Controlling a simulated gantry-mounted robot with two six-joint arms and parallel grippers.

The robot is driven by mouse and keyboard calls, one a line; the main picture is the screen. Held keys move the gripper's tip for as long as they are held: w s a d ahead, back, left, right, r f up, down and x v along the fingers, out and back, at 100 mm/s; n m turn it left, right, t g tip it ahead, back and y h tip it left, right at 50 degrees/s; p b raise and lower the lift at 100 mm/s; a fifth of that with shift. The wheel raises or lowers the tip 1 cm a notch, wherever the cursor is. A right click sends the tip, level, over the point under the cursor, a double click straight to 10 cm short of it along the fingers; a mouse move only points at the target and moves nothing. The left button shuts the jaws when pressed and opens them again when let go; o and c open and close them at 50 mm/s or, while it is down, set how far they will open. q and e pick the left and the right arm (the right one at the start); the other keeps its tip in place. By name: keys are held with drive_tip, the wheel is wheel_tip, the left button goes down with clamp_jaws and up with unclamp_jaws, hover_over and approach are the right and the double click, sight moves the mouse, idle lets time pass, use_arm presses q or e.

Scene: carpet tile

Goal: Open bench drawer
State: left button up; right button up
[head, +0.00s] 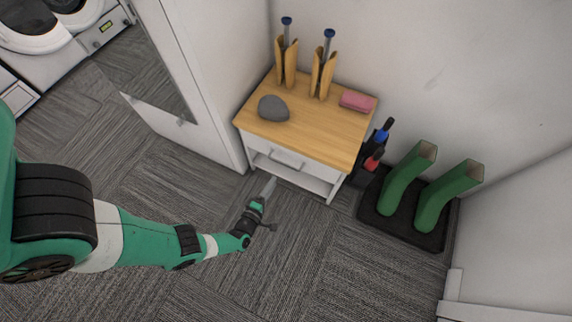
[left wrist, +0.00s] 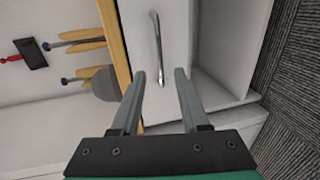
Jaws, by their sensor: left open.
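The bench (head: 312,136) has a wooden top and white sides and stands against the wall. Its white drawer front shows below the top with a grey bar handle (head: 287,158), and the drawer looks shut. The handle (left wrist: 157,48) also shows in the left wrist view, ahead of my fingertips. My left gripper (head: 269,187) is in front of the bench, below and short of the handle. In the left wrist view my left gripper (left wrist: 160,78) is open, with its fingers apart and nothing between them. My right gripper is not in view.
On the bench top are a grey stone-like lump (head: 273,108), a pink block (head: 356,101) and two wooden holders with blue-topped rods. An open shelf (head: 300,178) lies under the drawer. Green boots (head: 407,178) stand on a black tray (head: 378,221) at right. A white cabinet is at left.

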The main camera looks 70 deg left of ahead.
sight(285, 164)
use_arm(q)
drive_tip(key=b+x, duration=0.5)
drive_tip(key=x, duration=0.6)
drive_tip(key=shift+w+a, duration=0.2)
drive_tip(key=shift+c, duration=0.3)
clamp_jaws()
idle(0.7)
